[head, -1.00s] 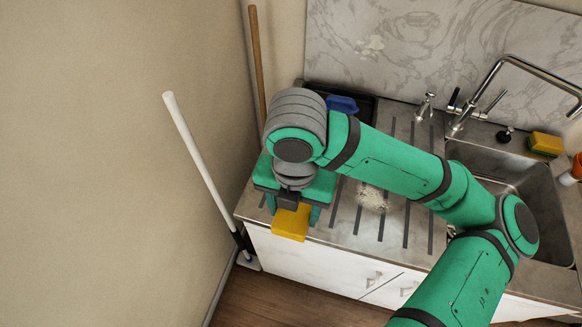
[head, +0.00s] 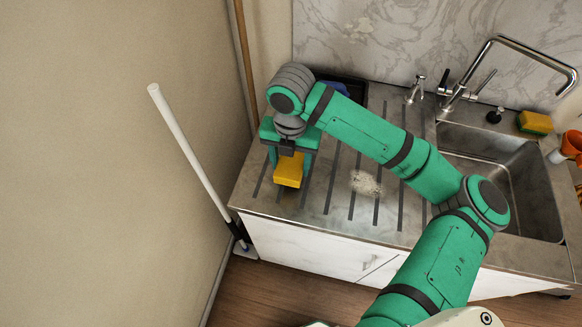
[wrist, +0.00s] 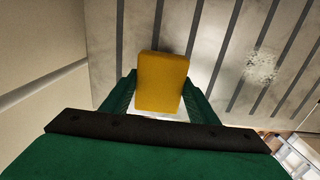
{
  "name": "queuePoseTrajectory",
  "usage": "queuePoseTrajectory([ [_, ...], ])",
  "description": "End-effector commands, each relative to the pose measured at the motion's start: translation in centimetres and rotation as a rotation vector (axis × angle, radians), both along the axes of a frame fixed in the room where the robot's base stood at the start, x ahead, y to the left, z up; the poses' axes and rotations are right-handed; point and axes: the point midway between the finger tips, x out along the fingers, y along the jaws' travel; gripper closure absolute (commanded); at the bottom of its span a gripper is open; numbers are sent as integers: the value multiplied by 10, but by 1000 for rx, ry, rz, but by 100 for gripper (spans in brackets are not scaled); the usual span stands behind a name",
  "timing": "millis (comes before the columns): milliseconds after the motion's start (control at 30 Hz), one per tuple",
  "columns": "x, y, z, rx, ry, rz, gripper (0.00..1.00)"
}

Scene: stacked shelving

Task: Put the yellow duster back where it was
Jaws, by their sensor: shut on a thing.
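The yellow duster (head: 289,171) is a yellow block held between the fingers of my gripper (head: 288,168). It is over the left part of the ribbed steel draining board (head: 325,190). In the wrist view the duster (wrist: 161,80) sits between the two green fingers of my gripper (wrist: 161,98), with its far end sticking out past them. I cannot tell whether the duster touches the board. A blue object (head: 335,87) in a dark tray behind is partly hidden by my arm.
A pale dusty patch (head: 364,183) lies on the board to the right. The sink (head: 510,175), tap (head: 497,60) and a yellow-green sponge (head: 535,122) are further right. A white-handled mop (head: 190,155) leans at the left wall. A wooden pole (head: 243,60) stands in the corner.

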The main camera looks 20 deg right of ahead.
Motion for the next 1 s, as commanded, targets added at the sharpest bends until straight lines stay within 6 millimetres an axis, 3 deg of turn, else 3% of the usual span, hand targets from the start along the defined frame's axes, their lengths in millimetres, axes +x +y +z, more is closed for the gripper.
queuePoseTrajectory([
  [400, 7, -4, -40, -1, 1, -1, 67],
  [800, 8, -3, -44, 0, 0, -1, 67],
  [833, 8, -3, -45, -1, -1, 0, 44],
  [900, 8, -4, -44, -1, 0, 0, 27],
  [1000, 8, -4, -44, -1, 0, 0, 27],
])
